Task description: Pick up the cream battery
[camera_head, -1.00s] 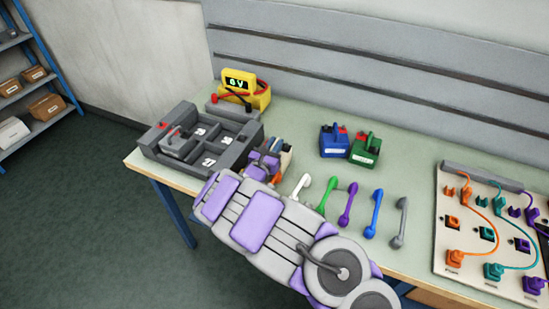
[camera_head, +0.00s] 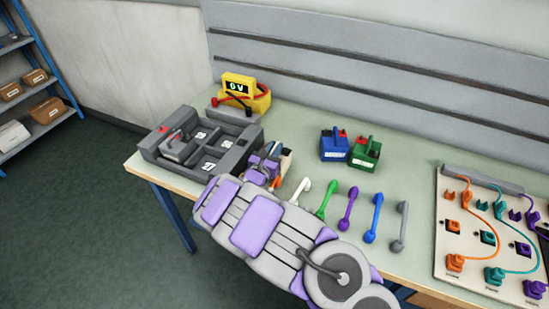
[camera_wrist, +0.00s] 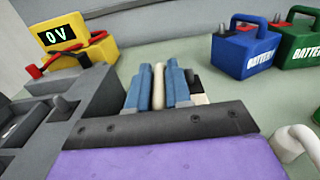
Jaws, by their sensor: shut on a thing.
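The cream battery (camera_head: 287,161) stands on the table just right of the grey tray, mostly hidden behind my gripper in the head view. My gripper (camera_head: 271,161) is at it. In the wrist view the blue fingers of my gripper (camera_wrist: 158,88) are shut on a narrow cream part (camera_wrist: 157,86), which looks like the battery's handle. A dark part and a pale part show just right of the fingers. The battery's underside is hidden, so I cannot tell whether it touches the table.
The grey tray (camera_head: 246,154) with numbered slots is close on the left. A yellow meter (camera_head: 242,87) reading 0 V stands behind it. Blue (camera_head: 334,146) and green (camera_head: 365,153) batteries stand to the right.

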